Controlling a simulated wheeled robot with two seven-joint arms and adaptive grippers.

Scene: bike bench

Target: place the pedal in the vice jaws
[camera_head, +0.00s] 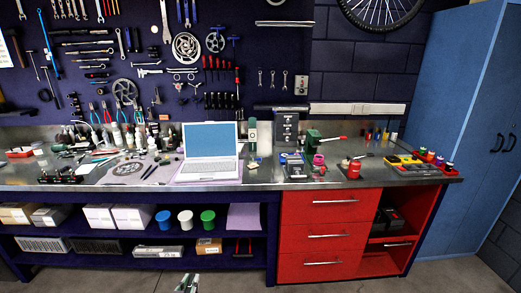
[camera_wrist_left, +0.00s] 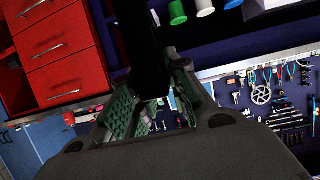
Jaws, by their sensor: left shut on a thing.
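My left gripper (camera_head: 187,283) shows small at the bottom edge of the head view, low in front of the bench. In the left wrist view its two fingers (camera_wrist_left: 157,108) with green ridged pads stand around a black, long shape. This seems to be the pedal (camera_wrist_left: 148,55), though its outline is too dark to be sure. The green vice (camera_head: 312,143) stands on the bench top, right of centre, well above and beyond the gripper. Its jaws are too small to make out. My right gripper is in neither view.
The bench top (camera_head: 375,178) holds an open laptop (camera_head: 210,153), bottles and tools on the left, and a red pot (camera_head: 352,170) and trays on the right. Red drawers (camera_head: 325,236) stand below the vice. The floor in front is clear.

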